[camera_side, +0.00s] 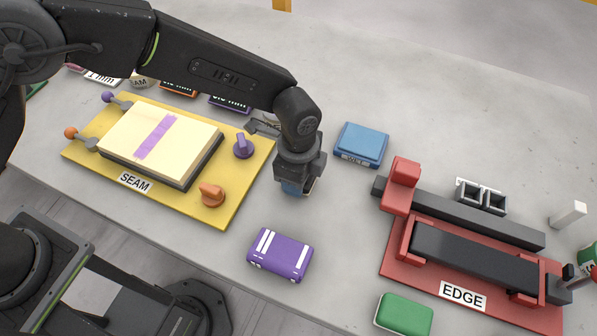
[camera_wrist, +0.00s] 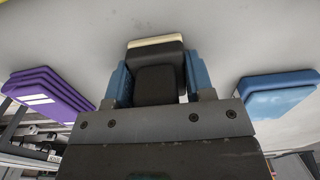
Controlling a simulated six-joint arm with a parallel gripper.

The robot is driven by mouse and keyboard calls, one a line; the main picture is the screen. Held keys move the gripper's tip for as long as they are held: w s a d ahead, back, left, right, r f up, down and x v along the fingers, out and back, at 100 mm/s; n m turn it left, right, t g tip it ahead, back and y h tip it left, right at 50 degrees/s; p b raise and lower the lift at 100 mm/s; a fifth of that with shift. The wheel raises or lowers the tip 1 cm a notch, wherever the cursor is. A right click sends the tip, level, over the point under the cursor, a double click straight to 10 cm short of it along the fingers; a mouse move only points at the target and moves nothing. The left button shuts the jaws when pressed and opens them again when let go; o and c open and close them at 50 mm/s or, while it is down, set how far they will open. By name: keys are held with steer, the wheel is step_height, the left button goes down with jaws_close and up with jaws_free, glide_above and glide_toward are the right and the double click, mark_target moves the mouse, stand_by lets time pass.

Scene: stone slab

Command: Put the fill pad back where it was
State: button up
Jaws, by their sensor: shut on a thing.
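My gripper (camera_side: 297,188) is above the slab, right of the yellow SEAM board (camera_side: 240,190). In the wrist view, its blue fingers (camera_wrist: 157,85) are shut on a small dark-backed pad (camera_wrist: 156,52) with a cream face at its far edge. No name on this pad can be read. In the side view the gripper mostly hides it. A purple block (camera_side: 280,255) with white stripes, a blue block (camera_side: 362,142) with an unreadable label, and a green block (camera_side: 403,314) lie apart on the slab.
The SEAM board carries a cream slab (camera_side: 185,135) with a purple strip, plus purple and orange knobs. A red EDGE fixture (camera_side: 398,250) with dark bars stands at the right. A twin-celled grey holder (camera_side: 482,196) is behind it. Bare slab (camera_side: 335,215) lies between board and fixture.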

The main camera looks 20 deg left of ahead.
steer(key=o, duration=1)
steer(key=shift+o, duration=0.2)
step_height(320, 180, up, 12)
steer(key=shift+f, duration=0.25)
steer(key=shift+a+r, duration=0.1)
steer(key=shift+r, duration=0.45)
steer(key=s+a+r+n+t+h, duration=0.1)
steer(key=s+a+r+n, duration=0.1)
steer(key=a+r+n, duration=0.5)
steer(key=s+a+r+n+t, duration=0.15)
steer(key=a+r, duration=0.35)
steer(key=a, duration=0.6)
steer(key=s+a+n+t+y, duration=0.1)
steer(key=s+a+n+t, duration=0.2)
steer(key=s+a+n, duration=0.6)
steer(key=s+a, duration=0.3)
steer(key=s, duration=0.1)
